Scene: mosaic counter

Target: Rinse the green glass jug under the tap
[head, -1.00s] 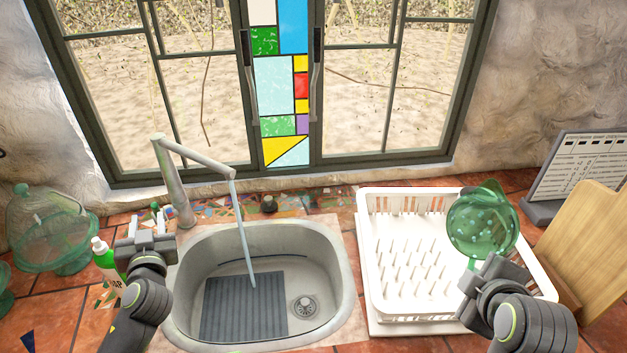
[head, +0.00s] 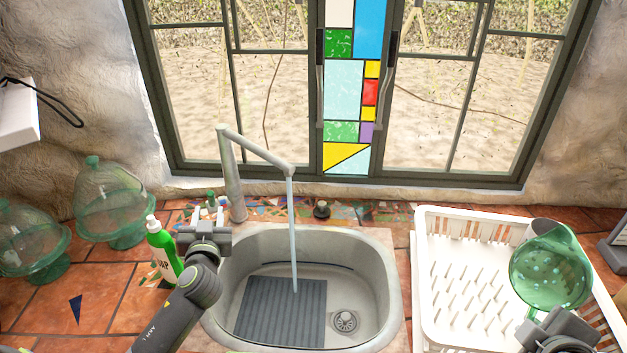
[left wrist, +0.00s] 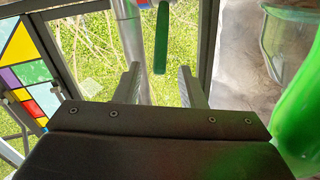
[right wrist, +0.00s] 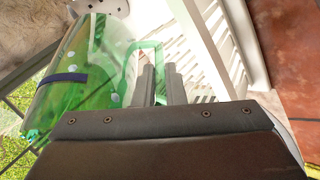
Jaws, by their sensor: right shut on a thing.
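The green glass jug (head: 550,272) is held above the right part of the white dish rack; it also shows in the right wrist view (right wrist: 78,85), with pale spots on its glass. My right gripper (right wrist: 160,75) is shut on the jug's handle (right wrist: 138,50). The tap (head: 232,180) runs, and a thin stream of water (head: 293,235) falls from its spout into the sink (head: 385,285), well left of the jug. My left gripper (head: 208,214) is open and empty beside the sink's back left corner, near the tap's base; its parted fingers show in the left wrist view (left wrist: 160,78).
A ribbed grey mat (head: 282,310) lies in the sink near the drain (head: 345,321). A green soap bottle (head: 162,250) stands close left of my left gripper. Green glass domed stands (head: 112,205) are further left. The white dish rack (head: 432,250) looks otherwise empty.

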